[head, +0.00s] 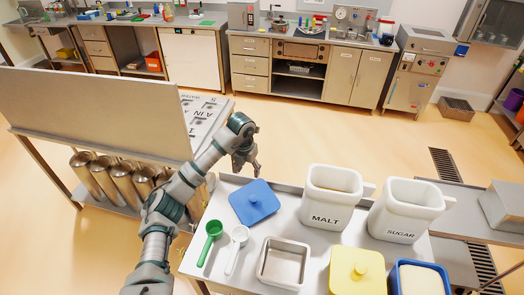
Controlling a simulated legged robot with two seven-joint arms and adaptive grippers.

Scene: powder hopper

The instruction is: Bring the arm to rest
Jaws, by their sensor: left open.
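My left arm comes in from the lower left, and its left gripper (247,165) hangs over the back left edge of the steel table (300,228), beyond the blue lid (254,202). It is open, with nothing seen between its fingers. The white MALT container (325,215) and white SUGAR container (393,232) stand without lids on the table to its right. My right gripper is out of view.
A green scoop (209,240), a white scoop (237,246), a metal pan (284,263), a yellow lid (357,272) and a blue-rimmed tub (420,279) are near the front. A large beige panel (100,110) stands left of my arm. Open floor (310,135) lies behind.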

